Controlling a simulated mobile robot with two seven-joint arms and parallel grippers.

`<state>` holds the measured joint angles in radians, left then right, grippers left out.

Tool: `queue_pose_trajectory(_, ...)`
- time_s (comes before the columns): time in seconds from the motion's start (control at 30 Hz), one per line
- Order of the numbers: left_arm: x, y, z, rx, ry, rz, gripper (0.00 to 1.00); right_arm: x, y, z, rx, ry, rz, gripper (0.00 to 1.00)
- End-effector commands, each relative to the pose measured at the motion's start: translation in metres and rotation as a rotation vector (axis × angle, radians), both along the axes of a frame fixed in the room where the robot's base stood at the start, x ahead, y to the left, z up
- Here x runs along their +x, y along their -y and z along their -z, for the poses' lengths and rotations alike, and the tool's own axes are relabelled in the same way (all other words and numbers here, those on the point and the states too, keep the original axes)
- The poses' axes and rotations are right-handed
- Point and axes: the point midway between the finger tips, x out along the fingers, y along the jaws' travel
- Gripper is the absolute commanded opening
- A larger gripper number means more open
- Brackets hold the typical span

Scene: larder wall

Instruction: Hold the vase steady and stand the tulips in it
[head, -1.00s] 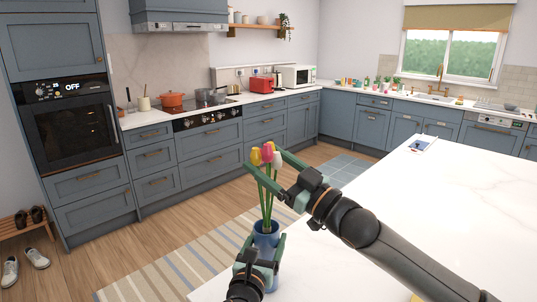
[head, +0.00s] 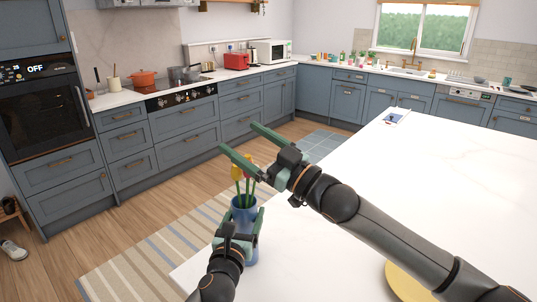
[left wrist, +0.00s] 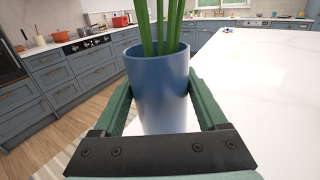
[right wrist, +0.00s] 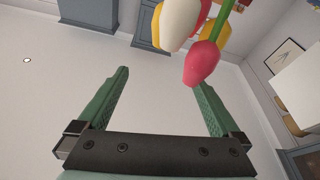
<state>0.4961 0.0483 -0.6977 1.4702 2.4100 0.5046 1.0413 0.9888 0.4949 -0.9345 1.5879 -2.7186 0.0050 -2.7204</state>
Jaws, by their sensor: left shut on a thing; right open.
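The blue vase (head: 243,216) stands at the left end of the white counter. My left gripper (head: 238,228) is shut around it, with a finger on each side; the left wrist view shows the vase (left wrist: 160,85) between the fingers. The tulips (head: 245,177) stand in the vase; their green stems (left wrist: 160,28) go down inside its rim. Red, yellow and white tulip heads (right wrist: 202,62) show in the right wrist view. My right gripper (head: 241,142) is open and empty, just above the flowers, and hides part of them in the head view.
The white counter (head: 430,180) is wide and mostly clear. A yellow round thing (head: 408,283) lies at its front, partly behind my right arm. A small blue-grey item (head: 396,117) lies at its far corner. A striped rug (head: 150,255) is on the floor.

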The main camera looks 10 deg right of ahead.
Motion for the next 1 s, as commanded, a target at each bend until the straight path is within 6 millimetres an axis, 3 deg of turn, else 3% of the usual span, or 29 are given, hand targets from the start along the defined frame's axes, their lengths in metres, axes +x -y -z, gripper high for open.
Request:
queue_pose_trajectory(0.3,0.000,0.000,-0.003,-0.001,0.005,0.001,0.00,-0.042,0.049,0.021,-0.002,-0.002,0.003,1.00)
queue_pose_trajectory(0.5,0.000,0.000,-0.003,-0.001,0.005,0.001,0.00,-0.062,0.070,0.029,-0.002,-0.001,0.002,1.00)
queue_pose_trajectory(1.0,0.000,0.000,-0.002,-0.001,0.005,0.001,0.00,-0.069,0.077,0.031,0.000,0.001,0.000,1.00)
